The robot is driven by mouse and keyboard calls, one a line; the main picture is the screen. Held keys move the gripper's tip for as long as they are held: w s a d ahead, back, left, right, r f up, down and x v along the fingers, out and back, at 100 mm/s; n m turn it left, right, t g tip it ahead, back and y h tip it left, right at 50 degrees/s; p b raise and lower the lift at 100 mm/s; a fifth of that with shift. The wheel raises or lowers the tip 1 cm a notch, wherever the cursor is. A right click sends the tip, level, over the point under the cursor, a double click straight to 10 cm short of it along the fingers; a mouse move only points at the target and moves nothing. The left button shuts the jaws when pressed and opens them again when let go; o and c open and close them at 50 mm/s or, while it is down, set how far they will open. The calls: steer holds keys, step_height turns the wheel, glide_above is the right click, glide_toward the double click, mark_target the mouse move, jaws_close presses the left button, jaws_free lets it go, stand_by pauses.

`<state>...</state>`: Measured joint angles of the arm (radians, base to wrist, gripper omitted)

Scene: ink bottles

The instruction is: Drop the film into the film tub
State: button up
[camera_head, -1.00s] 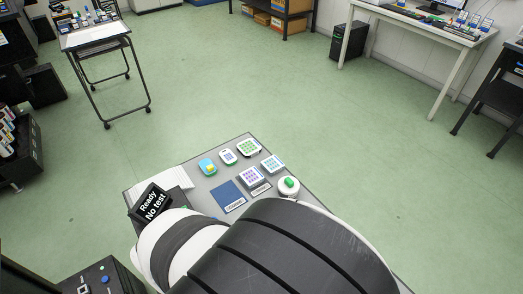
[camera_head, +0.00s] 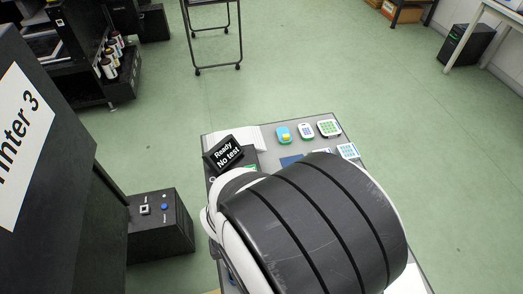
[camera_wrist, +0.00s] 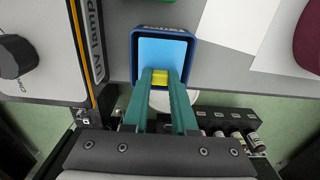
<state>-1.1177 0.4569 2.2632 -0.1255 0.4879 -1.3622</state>
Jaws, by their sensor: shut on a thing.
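My gripper (camera_wrist: 161,79), with two teal fingers, is shut on a small yellow piece, the film (camera_wrist: 161,77), in the wrist view. A square tub (camera_wrist: 134,56) with a dark blue rim and light blue inside lies behind the fingertips in that picture. The film shows against the tub's opening, near its lower edge; I cannot tell its height above it. The writing on the tub's rim is too small to read. In the head view my arm hides the gripper, and I do not see the tub there.
A box labelled UV lamp (camera_wrist: 98,62) stands left of the tub. White sheets (camera_wrist: 290,40) and a dark red round thing (camera_wrist: 309,40) lie at the right. In the head view, a Ready/No test sign (camera_head: 223,153) and small devices (camera_head: 329,128) stand on the grey table, beside a dark printer (camera_head: 70,150).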

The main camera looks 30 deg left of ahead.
steer(key=o, duration=0.9)
steer(key=shift+o, duration=0.4)
steer(key=o, duration=0.3)
